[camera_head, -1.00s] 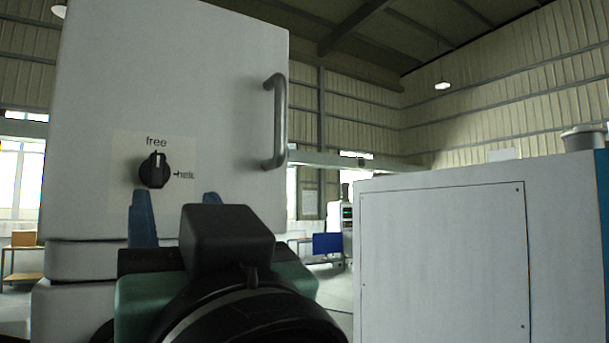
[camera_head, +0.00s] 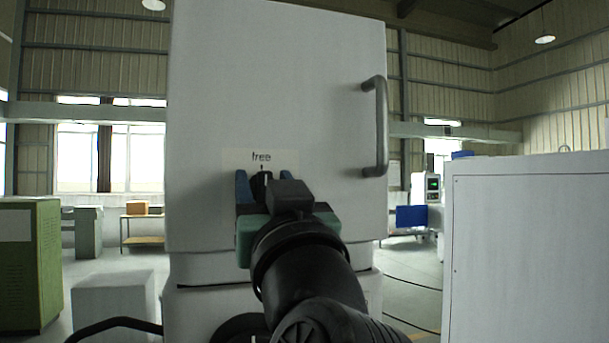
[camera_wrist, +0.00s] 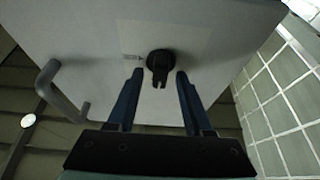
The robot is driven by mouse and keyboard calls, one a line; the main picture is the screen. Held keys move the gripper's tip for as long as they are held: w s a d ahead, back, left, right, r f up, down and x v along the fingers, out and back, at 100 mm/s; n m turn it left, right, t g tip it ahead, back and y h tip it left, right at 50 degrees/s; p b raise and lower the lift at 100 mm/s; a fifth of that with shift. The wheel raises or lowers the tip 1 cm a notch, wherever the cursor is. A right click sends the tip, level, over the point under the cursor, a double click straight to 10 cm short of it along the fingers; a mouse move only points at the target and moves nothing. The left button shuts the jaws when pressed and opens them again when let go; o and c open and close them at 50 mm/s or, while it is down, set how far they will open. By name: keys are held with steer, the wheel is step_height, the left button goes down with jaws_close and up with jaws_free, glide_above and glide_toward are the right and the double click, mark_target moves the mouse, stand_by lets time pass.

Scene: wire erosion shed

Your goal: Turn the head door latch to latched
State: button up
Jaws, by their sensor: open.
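The head door latch is a black rotary knob (camera_head: 261,184) on the white door (camera_head: 275,80), below the printed word "free". Its lower part and the right-hand label are hidden behind my gripper in the head view. My gripper (camera_head: 264,174) is open, with one blue finger to each side of the knob in that view. In the wrist view the knob (camera_wrist: 160,62) shows just beyond and between the fingertips (camera_wrist: 159,72), with a gap on both sides. I cannot tell whether the tips reach around it. The knob's pointer appears to be at "free".
A grey bar handle (camera_head: 380,127) stands out from the door to the right of the knob. A white cabinet (camera_head: 530,240) fills the lower right. A green cabinet (camera_head: 28,262) and a pale box (camera_head: 115,303) stand at the lower left.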

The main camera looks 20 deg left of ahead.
jaws_close()
steer(key=shift+m, duration=0.4)
steer(key=shift+w+d+f+m+g+h+p, duration=0.15)
steer(key=shift+m+h+p, duration=0.9)
steer(key=shift+m, duration=2.5)
steer(key=shift+s+a+m+g+h+p, duration=0.1)
steer(key=shift+m+g+h, duration=0.1)
steer(key=shift+m+h, duration=2.55)
steer(key=shift+w+d+f+m+g+h+p, duration=0.15)
steer(key=shift+m+h+p, duration=0.45)
steer(key=shift+m, duration=3.8)
steer(key=shift+s, duration=0.1)
